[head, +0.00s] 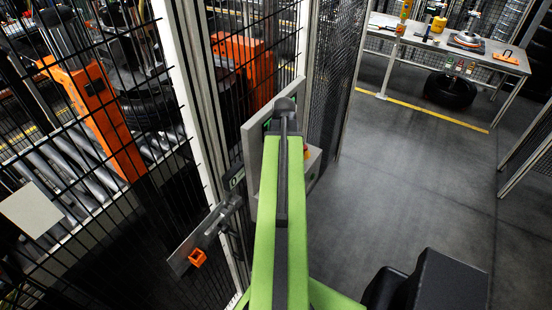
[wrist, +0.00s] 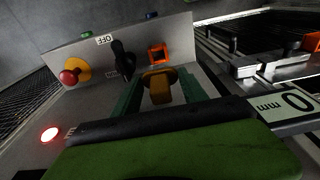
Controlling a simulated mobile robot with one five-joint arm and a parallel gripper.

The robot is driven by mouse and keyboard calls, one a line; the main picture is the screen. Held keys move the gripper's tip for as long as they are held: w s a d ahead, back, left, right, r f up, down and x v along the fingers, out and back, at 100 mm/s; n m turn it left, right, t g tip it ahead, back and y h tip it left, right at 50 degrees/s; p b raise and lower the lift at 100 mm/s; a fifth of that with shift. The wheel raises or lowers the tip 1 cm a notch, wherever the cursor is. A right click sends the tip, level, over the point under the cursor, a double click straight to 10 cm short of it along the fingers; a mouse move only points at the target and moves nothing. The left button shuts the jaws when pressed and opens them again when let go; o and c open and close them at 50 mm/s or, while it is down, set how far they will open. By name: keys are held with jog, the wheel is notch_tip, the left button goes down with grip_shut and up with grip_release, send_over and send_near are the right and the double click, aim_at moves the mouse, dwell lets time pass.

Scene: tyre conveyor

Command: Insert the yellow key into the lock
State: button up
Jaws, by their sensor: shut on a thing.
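The yellow key (wrist: 158,93) is between the fingers of my gripper (wrist: 156,80), which is shut on it. An orange square socket (wrist: 158,54), which looks like the lock, sits on the grey control panel (wrist: 200,62) just beyond the key in the wrist view. The key appears close in front of it; whether they touch cannot be told.
Beside the socket are a black handle (wrist: 122,60) with an OFF label and a red button (wrist: 70,76). A lit red lamp (wrist: 50,134) is at lower left. Mesh fencing (head: 100,160) stands at left. A workbench (head: 440,45) stands back right; floor between is clear.

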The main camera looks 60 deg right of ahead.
jog(key=shift+s+f+b, duration=0.1)
jog(key=shift+f+b, duration=4.2)
jog(key=o, duration=1.5)
jog(key=shift+r, duration=0.1)
notch_tip(320, 180, up, 12)
jog(key=s+p, duration=0.1)
jog(key=p, duration=1.1)
jog(key=shift+s, duration=0.25)
